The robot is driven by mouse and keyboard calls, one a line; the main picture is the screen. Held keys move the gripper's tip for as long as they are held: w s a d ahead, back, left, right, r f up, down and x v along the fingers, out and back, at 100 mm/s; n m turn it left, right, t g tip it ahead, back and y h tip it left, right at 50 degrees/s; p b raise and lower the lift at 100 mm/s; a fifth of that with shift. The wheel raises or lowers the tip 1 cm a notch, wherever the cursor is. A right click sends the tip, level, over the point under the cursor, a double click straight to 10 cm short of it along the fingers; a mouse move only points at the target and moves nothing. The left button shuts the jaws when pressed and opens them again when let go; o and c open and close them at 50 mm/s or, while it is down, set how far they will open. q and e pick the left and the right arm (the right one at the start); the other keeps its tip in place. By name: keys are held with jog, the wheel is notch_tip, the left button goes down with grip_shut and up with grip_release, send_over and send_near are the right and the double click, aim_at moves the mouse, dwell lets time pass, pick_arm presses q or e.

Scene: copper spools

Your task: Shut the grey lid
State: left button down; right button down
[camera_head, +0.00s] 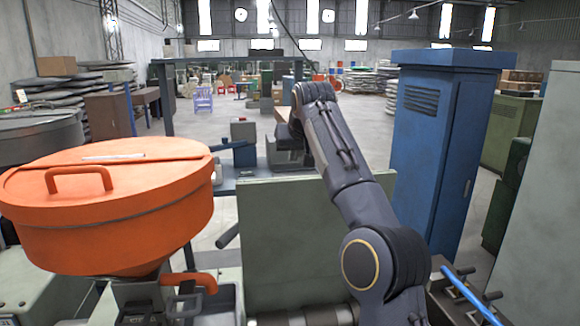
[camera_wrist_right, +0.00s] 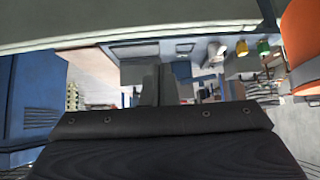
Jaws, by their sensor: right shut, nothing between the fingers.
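A flat grey-green panel (camera_head: 310,240), which looks like the grey lid, stands about upright in the middle of the head view. My right arm partly covers it. Its edge also runs across the top of the right wrist view (camera_wrist_right: 120,22). My right arm reaches over it, and my right gripper (camera_head: 287,160) is beyond its top edge, partly hidden. In the right wrist view my right gripper's fingers (camera_wrist_right: 159,85) are together and empty. Whether they touch the panel cannot be told. My left gripper is not in view.
An orange hopper with a handled lid (camera_head: 110,205) stands close on the left. A tall blue cabinet (camera_head: 440,150) stands to the right, with a pale panel (camera_head: 545,200) at the right edge. A blue bar (camera_head: 470,295) lies at lower right. Open floor (camera_head: 225,120) lies farther back.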

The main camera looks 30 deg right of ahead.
jog(key=shift+s+f+p+x, duration=0.2)
jog(key=shift+p+x, duration=0.1)
jog(key=shift+x, duration=1.05)
jog(key=shift+s+f+p+x, duration=0.15)
jog(key=shift+p+x, duration=0.1)
jog(key=shift+x, duration=1.05)
jog(key=shift+s+f+p+x, duration=0.2)
jog(key=shift+p+x, duration=0.1)
jog(key=shift+x, duration=1.05)
jog(key=shift+a, duration=0.2)
